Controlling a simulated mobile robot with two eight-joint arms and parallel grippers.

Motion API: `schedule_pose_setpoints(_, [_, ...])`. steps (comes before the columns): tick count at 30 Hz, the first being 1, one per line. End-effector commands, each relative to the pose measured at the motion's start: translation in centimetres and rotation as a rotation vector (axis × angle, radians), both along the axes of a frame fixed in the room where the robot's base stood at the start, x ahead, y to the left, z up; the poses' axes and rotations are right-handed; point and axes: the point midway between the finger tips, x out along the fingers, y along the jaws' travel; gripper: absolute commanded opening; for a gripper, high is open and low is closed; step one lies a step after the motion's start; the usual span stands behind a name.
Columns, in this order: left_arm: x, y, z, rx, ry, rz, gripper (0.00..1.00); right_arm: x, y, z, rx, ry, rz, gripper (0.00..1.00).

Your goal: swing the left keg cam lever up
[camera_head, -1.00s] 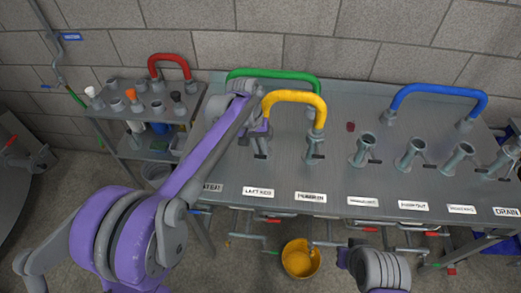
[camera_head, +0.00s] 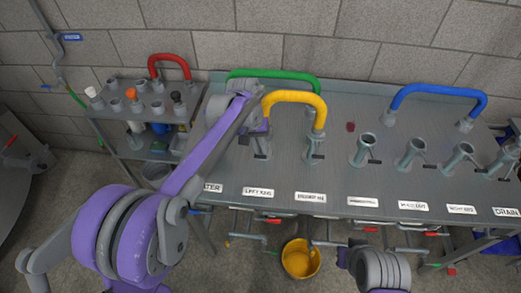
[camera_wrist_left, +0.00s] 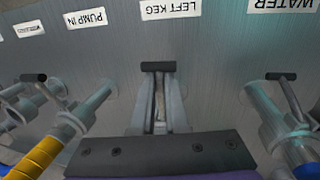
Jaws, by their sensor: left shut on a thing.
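The left keg port (camera_head: 262,148) stands on the steel bench behind the LEFT KEG label (camera_head: 258,191). My left gripper (camera_head: 260,134) is at this port, coming from above and behind. In the left wrist view its fingers (camera_wrist_left: 158,112) are shut around the shank of the cam lever. The lever's dark crossbar handle (camera_wrist_left: 158,67) sticks out past the fingertips toward the upside-down label. The port body is mostly hidden behind the gripper in that view. Only a grey part of my right arm shows at the bottom right; its gripper is out of view.
A yellow hose (camera_head: 294,96) arches close to my left gripper toward the neighbouring port (camera_head: 314,147). A green hose (camera_head: 275,76) arches behind it. Similar ports continue right. The water port's lever (camera_wrist_left: 288,92) stands beside the fingers. A yellow bucket (camera_head: 300,261) sits below the bench.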

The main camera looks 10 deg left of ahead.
Motion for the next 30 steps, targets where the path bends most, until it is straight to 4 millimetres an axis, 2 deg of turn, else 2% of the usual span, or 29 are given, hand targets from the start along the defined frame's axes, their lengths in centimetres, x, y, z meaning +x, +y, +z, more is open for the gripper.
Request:
schedule_pose_setpoints(1, [0.0,-0.2,0.1,-0.004,0.001,0.0,0.0,0.0,0.0,0.0,0.0,0.0,0.0,0.0])
schedule_pose_setpoints(2, [0.0,-0.2,0.1,-0.004,0.001,0.0,0.14,0.0,0.0,0.0,0.0,0.0,0.0,0.0])
schedule_pose_setpoints(3, [0.0,-0.2,0.1,-0.004,0.001,0.0,0.21,0.0,0.0,0.0,0.0,0.0,0.0,0.0])
schedule_pose_setpoints(7, [0.0,-0.1,0.0,-0.002,0.001,0.0,0.43,0.0,0.0,0.0,0.0,0.0,0.0,0.0])
schedule_pose_setpoints(15, [0.0,0.0,0.0,-0.001,0.001,0.0,0.43,0.0,0.0,0.0,0.0,0.0,0.0,0.0])
schedule_pose_setpoints(19, [0.0,0.1,0.9,-0.001,0.001,0.0,0.43,0.0,0.0,0.1,0.0,0.0,0.0,0.0])
schedule_pose_setpoints(30, [0.2,1.5,7.8,-0.001,0.0,0.0,0.43,0.1,0.0,0.7,0.0,-0.003,0.0,0.0])
